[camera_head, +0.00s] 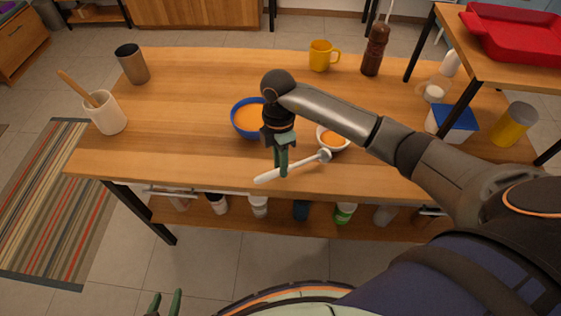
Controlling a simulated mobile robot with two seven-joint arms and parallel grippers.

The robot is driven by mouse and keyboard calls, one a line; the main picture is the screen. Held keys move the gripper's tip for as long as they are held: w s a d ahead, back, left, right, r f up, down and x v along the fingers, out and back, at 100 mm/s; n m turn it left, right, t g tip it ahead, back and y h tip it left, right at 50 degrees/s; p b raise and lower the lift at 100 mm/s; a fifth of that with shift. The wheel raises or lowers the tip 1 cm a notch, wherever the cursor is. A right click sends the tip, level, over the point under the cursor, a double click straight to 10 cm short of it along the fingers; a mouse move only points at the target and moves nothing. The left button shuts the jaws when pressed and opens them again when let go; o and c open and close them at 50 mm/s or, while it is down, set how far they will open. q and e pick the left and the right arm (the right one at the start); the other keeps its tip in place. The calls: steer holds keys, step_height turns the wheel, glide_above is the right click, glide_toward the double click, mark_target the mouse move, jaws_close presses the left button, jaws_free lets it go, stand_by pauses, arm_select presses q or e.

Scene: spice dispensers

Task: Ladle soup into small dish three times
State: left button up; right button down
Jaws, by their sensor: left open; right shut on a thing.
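A blue bowl (234,127) of orange soup (248,115) sits near the middle of the wooden table, partly hidden by my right gripper. A small white dish (345,146) with orange soup in it stands to its right, partly covered by my arm. My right gripper (281,170) is shut on the light-coloured handle of the ladle (302,164). The ladle is tilted, its handle end low at the left and its small head at the right, overlapping the dish's near edge in view. I cannot tell what the head holds. My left gripper (164,306) is open and empty at the bottom edge, in front of the table.
A cream crock (107,115) with a wooden utensil and a dark cup (132,64) stand at the left. A yellow mug (322,56) and brown bottle (375,50) stand at the back. A blue-lidded container (452,121) is at the right. The table's left middle is clear.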

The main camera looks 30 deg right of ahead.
steer(key=shift+f, duration=0.5)
steer(key=c, duration=0.6)
jaws_free()
steer(key=shift+c, duration=0.2)
steer(key=shift+r, duration=0.15)
step_height(320, 180, up, 12)
steer(key=w, duration=0.2)
steer(key=shift+d, duration=0.35)
